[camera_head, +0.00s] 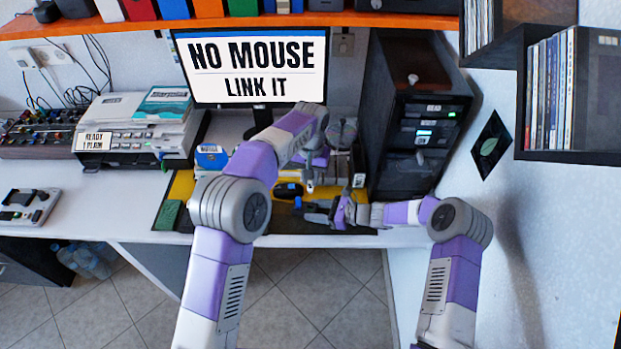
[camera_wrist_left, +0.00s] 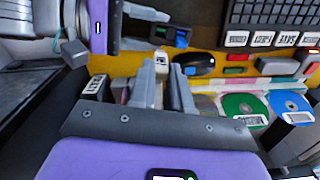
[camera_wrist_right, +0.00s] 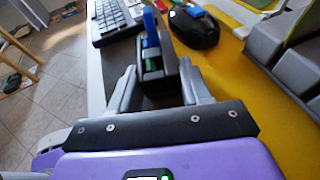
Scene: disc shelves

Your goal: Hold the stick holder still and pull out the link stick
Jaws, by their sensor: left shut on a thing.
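The stick holder, a small dark box with blue and green sticks in it, shows in the right wrist view (camera_wrist_right: 152,66) and the left wrist view (camera_wrist_left: 172,38). My right gripper (camera_head: 318,210) points left, low over the desk mat. Its fingers (camera_wrist_right: 157,75) stand apart, one on each side of the holder; I cannot tell if they touch it. My left gripper (camera_head: 310,184) is above and beside it, pointing down. It is shut on a small white-ended stick, the link stick (camera_wrist_left: 161,59), between its fingertips. The stick looks apart from the holder.
A black mouse (camera_head: 289,190) lies close by on the yellow mat, beside a keyboard (camera_wrist_left: 265,20). Green and blue discs (camera_wrist_left: 243,107) lie near my left gripper. A black computer tower (camera_head: 420,120) stands to the right. The monitor (camera_head: 250,70) reads "NO MOUSE LINK IT".

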